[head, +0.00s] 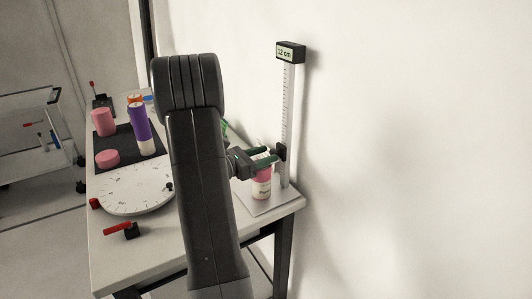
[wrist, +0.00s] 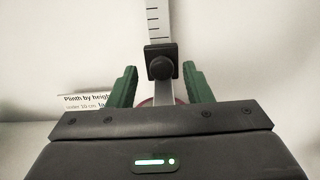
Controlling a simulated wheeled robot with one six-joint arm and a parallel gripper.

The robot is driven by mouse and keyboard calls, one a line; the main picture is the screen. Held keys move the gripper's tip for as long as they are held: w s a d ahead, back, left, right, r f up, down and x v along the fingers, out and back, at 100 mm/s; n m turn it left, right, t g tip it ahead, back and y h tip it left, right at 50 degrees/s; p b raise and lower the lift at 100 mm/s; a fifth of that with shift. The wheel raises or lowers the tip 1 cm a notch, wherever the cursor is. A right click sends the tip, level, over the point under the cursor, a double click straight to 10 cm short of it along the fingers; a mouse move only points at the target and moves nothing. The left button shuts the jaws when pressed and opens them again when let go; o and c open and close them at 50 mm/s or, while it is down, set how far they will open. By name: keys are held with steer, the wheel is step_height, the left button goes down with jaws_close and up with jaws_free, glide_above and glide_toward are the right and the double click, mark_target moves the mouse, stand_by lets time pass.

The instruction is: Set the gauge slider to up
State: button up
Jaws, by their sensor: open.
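The height gauge (head: 287,105) stands upright at the table's right edge, with a ruler scale and a black display on top reading 12 cm. Its black slider (head: 281,152) sits low on the scale. In the wrist view the slider (wrist: 161,67) has a round knob and lies ahead of my gripper (wrist: 161,88), between the lines of the two green fingers. My gripper (head: 267,157) is open, its fingertips close to the slider in the head view. I cannot tell whether they touch it. A pink and white bottle (head: 261,186) stands below my gripper on the gauge's base plate.
A white round turntable (head: 130,189) lies left of my arm, with a red-handled lever (head: 120,228) in front. A dark mat (head: 128,151) holds pink and purple cylinders. My arm hides the table's middle. A printed label (wrist: 86,101) shows at left.

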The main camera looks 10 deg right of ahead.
steer(key=shift+w+d, duration=0.1)
steer(key=shift+d, duration=0.4)
jaws_close()
step_height(320, 180, up, 19)
steer(key=p, duration=0.8)
steer(key=shift+f, duration=0.2)
steer(key=shift+r, duration=0.1)
jaws_free()
steer(key=b+v, duration=0.3)
steer(key=v, duration=1.1)
